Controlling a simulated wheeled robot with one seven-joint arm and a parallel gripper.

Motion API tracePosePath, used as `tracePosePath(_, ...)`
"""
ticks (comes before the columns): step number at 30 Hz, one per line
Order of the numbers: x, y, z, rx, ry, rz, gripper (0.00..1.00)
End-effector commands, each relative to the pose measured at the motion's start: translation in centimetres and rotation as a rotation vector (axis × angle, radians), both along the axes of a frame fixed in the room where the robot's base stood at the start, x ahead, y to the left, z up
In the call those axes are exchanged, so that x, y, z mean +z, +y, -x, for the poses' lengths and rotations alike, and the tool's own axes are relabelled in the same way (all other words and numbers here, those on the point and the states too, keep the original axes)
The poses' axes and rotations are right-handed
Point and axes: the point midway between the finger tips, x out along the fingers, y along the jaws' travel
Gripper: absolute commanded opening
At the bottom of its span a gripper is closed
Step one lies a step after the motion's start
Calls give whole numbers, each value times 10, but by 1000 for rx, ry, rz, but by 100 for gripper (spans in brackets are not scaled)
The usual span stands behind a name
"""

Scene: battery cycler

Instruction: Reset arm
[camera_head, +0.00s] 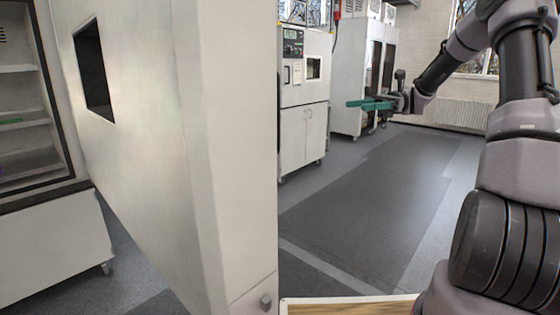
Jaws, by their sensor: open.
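My arm rises at the right of the head view and bends back toward the middle. My gripper (368,104) is at its end, with green fingers pointing left. The fingers look apart and nothing shows between them. The gripper hangs in free air in front of the far white cabinets and touches nothing that I can see. A large white cabinet door (190,150) with a dark window stands wide open close in front, left of the gripper.
An open cabinet with shelves (20,125) is at the far left, partly cut off. A white oven-like unit (303,95) and a taller white cabinet (350,70) stand at the back. Grey floor (375,205) between them and me is clear. A wooden edge (345,306) shows at the bottom.

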Motion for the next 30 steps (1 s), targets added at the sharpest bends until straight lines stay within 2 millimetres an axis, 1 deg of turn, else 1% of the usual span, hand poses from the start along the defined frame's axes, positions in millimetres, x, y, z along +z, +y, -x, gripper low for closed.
tracePosePath(11, -1, 17, 27, 42, -117, 129, 57)
tracePosePath(17, -3, 28, 50, 77, -233, 245, 57)
tracePosePath(23, -5, 35, 83, 126, -415, 408, 57)
tracePosePath(26, -6, 36, 105, 157, -559, 521, 57)
tracePosePath(30, -5, 29, 133, 188, -785, 678, 57)
